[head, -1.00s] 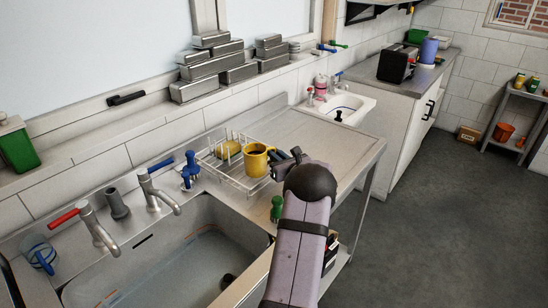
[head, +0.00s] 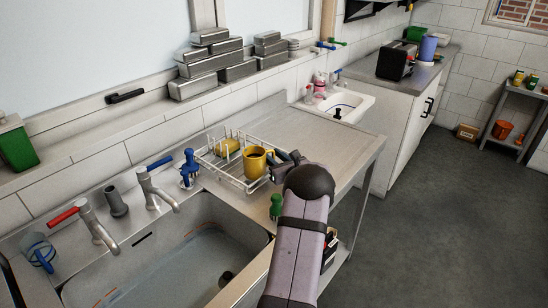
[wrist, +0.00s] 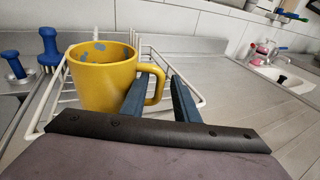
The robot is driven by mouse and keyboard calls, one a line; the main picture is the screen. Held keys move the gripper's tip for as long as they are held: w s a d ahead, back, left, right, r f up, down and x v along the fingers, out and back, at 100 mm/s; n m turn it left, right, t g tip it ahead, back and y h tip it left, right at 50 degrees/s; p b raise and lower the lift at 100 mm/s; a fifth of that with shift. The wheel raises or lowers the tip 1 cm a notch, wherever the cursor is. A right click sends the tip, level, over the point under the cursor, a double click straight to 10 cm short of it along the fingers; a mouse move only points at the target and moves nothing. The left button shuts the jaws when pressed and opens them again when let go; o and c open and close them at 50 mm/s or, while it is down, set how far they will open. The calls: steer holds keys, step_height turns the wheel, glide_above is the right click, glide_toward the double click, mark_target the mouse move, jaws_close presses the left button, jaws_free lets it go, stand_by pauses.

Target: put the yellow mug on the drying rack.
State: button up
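The yellow mug (head: 255,164) stands about upright in the right part of the white wire drying rack (head: 238,179). In the wrist view the mug (wrist: 102,82) shows dark blue-grey patches inside, and its handle points right, towards my gripper. The rack's wires (wrist: 62,98) show around the mug there. My gripper (wrist: 160,82) has its fingers apart, with the handle's outer part between them and a gap beside the right finger. In the head view my gripper (head: 284,164) is at the mug's right side. The mug's base is partly hidden by rack wires.
Another yellow item (head: 228,147) lies in the rack's back left. A blue-handled tool (head: 188,170) stands left of the rack, and a green-topped one (head: 276,207) in front. The sink basin (head: 160,262) is at front left. The counter (head: 315,140) behind my gripper is clear.

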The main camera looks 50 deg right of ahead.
steer(key=shift+r, duration=0.2)
steer(key=shift+s+f, duration=0.1)
steer(key=shift+s, duration=0.2)
steer(key=b+v, duration=0.2)
steer(key=v, duration=0.9)
steer(key=shift+s+a+b, duration=0.15)
steer(key=shift+a+b, duration=0.05)
steer(key=shift+b, duration=0.15)
